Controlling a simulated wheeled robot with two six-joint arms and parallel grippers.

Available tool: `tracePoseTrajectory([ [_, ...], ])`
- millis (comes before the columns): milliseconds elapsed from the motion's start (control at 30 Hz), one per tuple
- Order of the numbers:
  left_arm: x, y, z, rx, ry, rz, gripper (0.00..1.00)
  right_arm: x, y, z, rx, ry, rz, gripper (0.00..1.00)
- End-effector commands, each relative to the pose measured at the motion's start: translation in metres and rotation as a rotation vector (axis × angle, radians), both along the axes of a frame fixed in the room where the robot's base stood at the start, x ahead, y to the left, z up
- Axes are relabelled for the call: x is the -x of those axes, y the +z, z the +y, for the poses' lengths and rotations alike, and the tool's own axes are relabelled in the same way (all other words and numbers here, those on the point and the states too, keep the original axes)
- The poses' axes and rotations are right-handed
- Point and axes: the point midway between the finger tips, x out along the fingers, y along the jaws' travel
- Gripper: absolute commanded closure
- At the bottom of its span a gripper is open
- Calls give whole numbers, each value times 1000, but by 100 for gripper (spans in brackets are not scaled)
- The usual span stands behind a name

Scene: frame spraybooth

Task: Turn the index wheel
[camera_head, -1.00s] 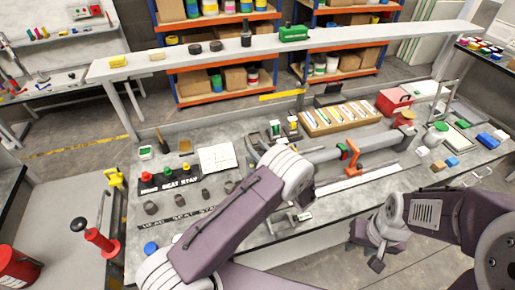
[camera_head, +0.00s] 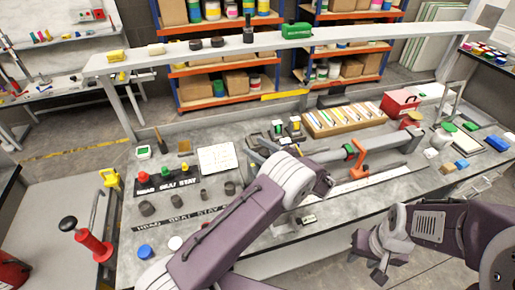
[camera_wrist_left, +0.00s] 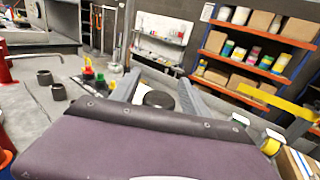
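I cannot pick out an index wheel for certain. A dark round disc (camera_wrist_left: 158,99) shows between the fingers of my left gripper (camera_wrist_left: 160,80) in the left wrist view, beyond a pale surface edge; I cannot tell whether it is the wheel. The left fingers stand apart with no visible grip on anything. In the head view my left gripper (camera_head: 262,147) is mostly hidden behind its own purple arm, over the middle of the bench (camera_head: 200,145). My right gripper (camera_head: 371,257) hangs before the bench's front edge at the right, its fingers apart and empty.
Red, yellow and green knobs (camera_head: 166,175) and several dark cups (camera_head: 185,196) are on the bench's left part. A white sheet (camera_head: 217,158) lies behind them. A folder box (camera_head: 345,118), orange clamp (camera_head: 358,160) and red box (camera_head: 400,102) stand right. A raised shelf (camera_head: 220,52) spans the back.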

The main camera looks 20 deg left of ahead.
Motion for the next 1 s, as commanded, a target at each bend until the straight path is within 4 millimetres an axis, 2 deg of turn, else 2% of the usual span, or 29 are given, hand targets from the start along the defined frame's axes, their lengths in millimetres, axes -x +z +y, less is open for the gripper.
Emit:
tracePoseTrajectory([
  [167, 0, 0, -1, 0, -1, 0, 47, 0, -1, 0, 0, 0, 0, 64],
  [233, 3, -2, -8, 0, -2, -1, 47, 0, -5, 0, 0, 0, 0, 64],
  [500, 26, -4, -61, 1, -4, -3, 47, 0, -25, 0, 0, 0, 0, 64],
  [600, 32, -2, -75, 1, -3, -3, 47, 0, -28, 0, 0, 0, 0, 64],
  [733, 36, -1, -83, 1, -1, 0, 47, 0, -29, 0, 0, 0, 0, 64],
  [1000, 36, 1, -82, 2, 4, -1, 44, 0, -29, 0, 0, 0, 0, 64],
])
